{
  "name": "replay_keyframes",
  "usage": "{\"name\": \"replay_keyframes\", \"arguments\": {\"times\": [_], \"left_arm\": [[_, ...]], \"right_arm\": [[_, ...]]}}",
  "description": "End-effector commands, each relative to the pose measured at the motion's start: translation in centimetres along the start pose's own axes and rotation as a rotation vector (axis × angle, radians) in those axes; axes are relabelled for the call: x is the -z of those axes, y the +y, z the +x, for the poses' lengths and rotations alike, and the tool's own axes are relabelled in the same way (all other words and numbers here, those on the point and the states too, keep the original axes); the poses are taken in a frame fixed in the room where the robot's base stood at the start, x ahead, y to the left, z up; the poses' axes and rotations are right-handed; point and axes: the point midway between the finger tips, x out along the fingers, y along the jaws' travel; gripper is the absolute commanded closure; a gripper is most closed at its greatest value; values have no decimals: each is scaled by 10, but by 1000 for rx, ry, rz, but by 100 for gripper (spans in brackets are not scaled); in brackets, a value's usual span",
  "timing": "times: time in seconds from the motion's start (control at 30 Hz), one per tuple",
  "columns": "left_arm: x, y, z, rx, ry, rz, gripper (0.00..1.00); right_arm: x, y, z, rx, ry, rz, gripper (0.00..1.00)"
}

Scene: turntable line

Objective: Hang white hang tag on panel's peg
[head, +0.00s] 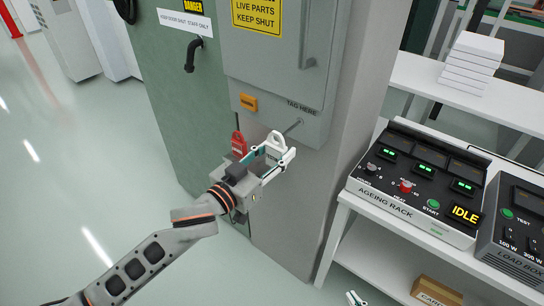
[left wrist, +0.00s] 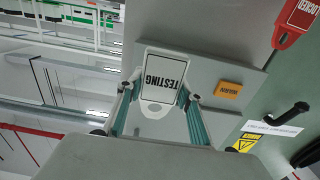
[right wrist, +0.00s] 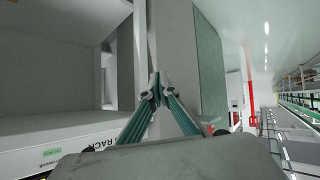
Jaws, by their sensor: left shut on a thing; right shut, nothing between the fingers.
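The white hang tag (head: 275,140) is held in my left gripper (head: 271,158), just below and left of the panel's peg (head: 293,127). The peg is a thin rod under the "TAG HERE" label. In the head view the tag's holed end points up, close to the peg tip; I cannot tell whether they touch. In the left wrist view the tag (left wrist: 163,70) reads "TESTING" upside down, between the fingers (left wrist: 160,92). The peg is not discernible there. My right gripper (right wrist: 155,90) is shut and empty; its tip shows at the head view's bottom edge (head: 355,298).
A red tag (head: 239,144) hangs left of my left gripper, against the cabinet. An orange label (head: 248,102) is on the panel. A bench (head: 343,198) at right carries the ageing rack (head: 410,205) and load box (head: 515,250). Open floor lies left.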

Motion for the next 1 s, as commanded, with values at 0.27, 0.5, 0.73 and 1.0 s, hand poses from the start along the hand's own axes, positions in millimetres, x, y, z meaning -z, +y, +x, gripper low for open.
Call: {"name": "replay_keyframes", "arguments": {"times": [0.27, 0.5, 0.73, 1.0], "left_arm": [[-1, 0, 16, -1, 2, 0, 85], [-3, 0, 29, 0, 1, 2, 85], [-6, 0, 38, 0, 0, -1, 85], [-9, 0, 42, 0, 0, -1, 85]], "right_arm": [[2, -12, 5, 19, 19, 3, 100], [0, -12, 9, 18, 27, 2, 100], [3, -10, 8, 16, 28, -1, 100], [6, -9, 5, 15, 27, -1, 100]]}}
